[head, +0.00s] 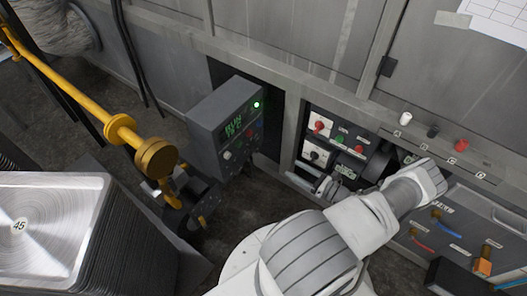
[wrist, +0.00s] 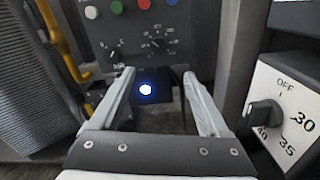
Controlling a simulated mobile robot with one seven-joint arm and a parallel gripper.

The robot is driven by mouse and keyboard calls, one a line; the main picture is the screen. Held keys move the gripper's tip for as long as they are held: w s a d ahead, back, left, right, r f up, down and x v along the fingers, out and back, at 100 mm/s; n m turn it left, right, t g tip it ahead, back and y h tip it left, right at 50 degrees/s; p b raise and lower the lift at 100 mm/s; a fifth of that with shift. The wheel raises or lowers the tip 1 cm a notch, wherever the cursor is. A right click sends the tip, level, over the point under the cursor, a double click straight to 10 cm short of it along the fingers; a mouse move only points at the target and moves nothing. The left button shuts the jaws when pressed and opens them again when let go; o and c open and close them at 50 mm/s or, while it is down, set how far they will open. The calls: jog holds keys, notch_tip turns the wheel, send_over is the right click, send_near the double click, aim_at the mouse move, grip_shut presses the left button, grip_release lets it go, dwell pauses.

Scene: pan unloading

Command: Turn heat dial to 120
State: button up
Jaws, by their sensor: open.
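The grey control box (head: 226,120) has a lit green display in the head view. In the wrist view its panel shows a small dial (wrist: 112,52) at left and a dark dial with marks around it (wrist: 158,44) at centre; the marks are too small to read, so I cannot tell whether either is the heat dial. My gripper (wrist: 158,77) is open and empty, its two fingers spread below the dials and apart from them. In the head view my gripper (head: 328,186) is partly hidden and lies right of the box.
A white plate with a black knob (wrist: 264,112), marked OFF, 30, 35 and 40, stands close on the right. A yellow pipe (head: 125,130) and stacked metal pans (head: 50,215) are at left. A bright white-blue light (wrist: 146,90) shows between my fingers.

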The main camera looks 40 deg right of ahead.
aim_at(259, 149)
jog(key=b+x, duration=0.2)
jog(key=x, duration=1.3)
jog(key=shift+w+a, duration=0.25)
grip_shut()
